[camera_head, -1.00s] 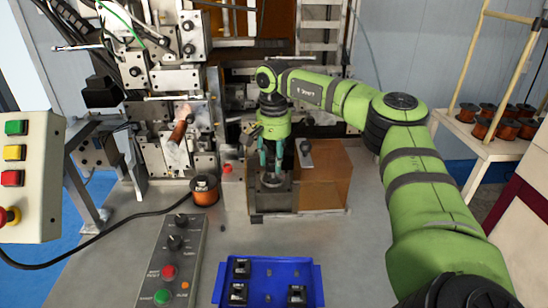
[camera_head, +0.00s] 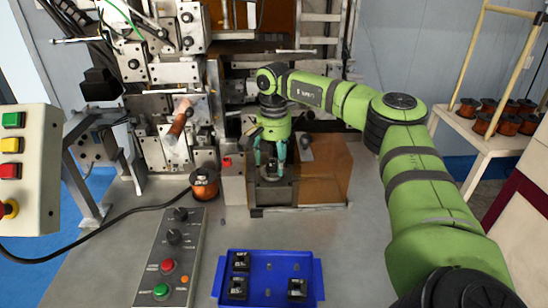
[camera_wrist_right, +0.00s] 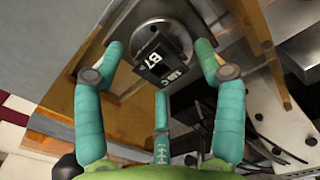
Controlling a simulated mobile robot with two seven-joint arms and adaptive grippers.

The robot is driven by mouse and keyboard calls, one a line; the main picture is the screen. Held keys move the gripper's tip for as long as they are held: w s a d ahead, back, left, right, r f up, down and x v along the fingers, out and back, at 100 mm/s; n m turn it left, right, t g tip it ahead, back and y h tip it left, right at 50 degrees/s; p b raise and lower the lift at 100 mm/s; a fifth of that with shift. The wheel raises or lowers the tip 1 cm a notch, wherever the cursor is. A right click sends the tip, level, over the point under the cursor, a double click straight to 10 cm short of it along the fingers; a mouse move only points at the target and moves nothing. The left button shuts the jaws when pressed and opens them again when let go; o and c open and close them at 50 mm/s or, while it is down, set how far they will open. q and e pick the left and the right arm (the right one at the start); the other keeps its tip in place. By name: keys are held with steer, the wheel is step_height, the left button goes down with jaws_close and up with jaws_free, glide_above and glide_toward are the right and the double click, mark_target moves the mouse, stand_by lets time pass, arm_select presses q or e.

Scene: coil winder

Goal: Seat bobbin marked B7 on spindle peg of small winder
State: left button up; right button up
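The dark bobbin marked B7 (camera_wrist_right: 156,57) sits at the small winder's round metal disc (camera_wrist_right: 165,42) in the right wrist view. Its label shows B7, and it looks turned at an angle. The peg itself is hidden. In the head view the bobbin (camera_head: 270,172) is a small dark shape on top of the small winder (camera_head: 270,190). My right gripper (camera_wrist_right: 160,75) is open, its teal fingers spread on either side of the bobbin with visible gaps. It points down over the winder in the head view (camera_head: 270,160). My left gripper is not in view.
A blue tray (camera_head: 268,278) with several dark bobbins lies at the front. A copper spool (camera_head: 204,182) stands left of the winder, with an amber panel (camera_head: 322,170) on its right. A control box (camera_head: 170,255) lies at the left front.

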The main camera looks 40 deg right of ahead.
step_height(320, 180, up, 12)
stand_by(0.6)
